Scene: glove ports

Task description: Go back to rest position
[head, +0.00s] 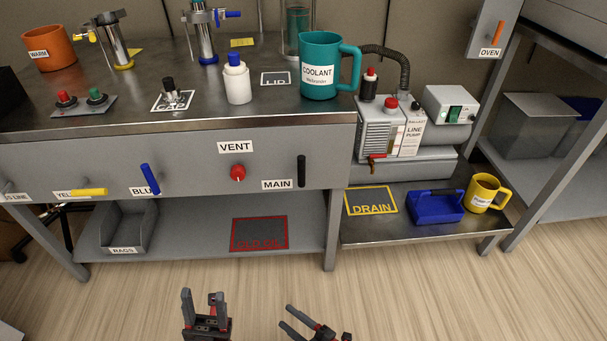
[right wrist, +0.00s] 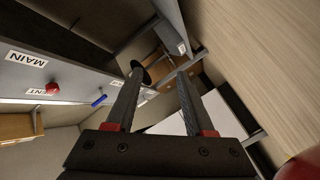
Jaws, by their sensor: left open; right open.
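My left gripper (head: 205,302) is at the bottom of the head view, in front of the bench and over the wood floor. Its fingers point up in the picture, apart and empty. My right gripper (head: 301,318) is just to its right, also low over the floor, with its fingers apart and nothing between them. In the right wrist view the two long dark fingers of my right gripper (right wrist: 158,88) stand apart with a clear gap. Neither gripper touches anything that I can see. Most of both arms is out of view.
The steel bench front carries a red VENT knob (head: 238,173), a black MAIN handle (head: 301,171), and blue (head: 150,179) and yellow (head: 88,192) handles. A teal COOLANT mug (head: 321,68) stands on top. A lower shelf holds a blue container (head: 435,207) and yellow mug (head: 487,193). The floor before the bench is clear.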

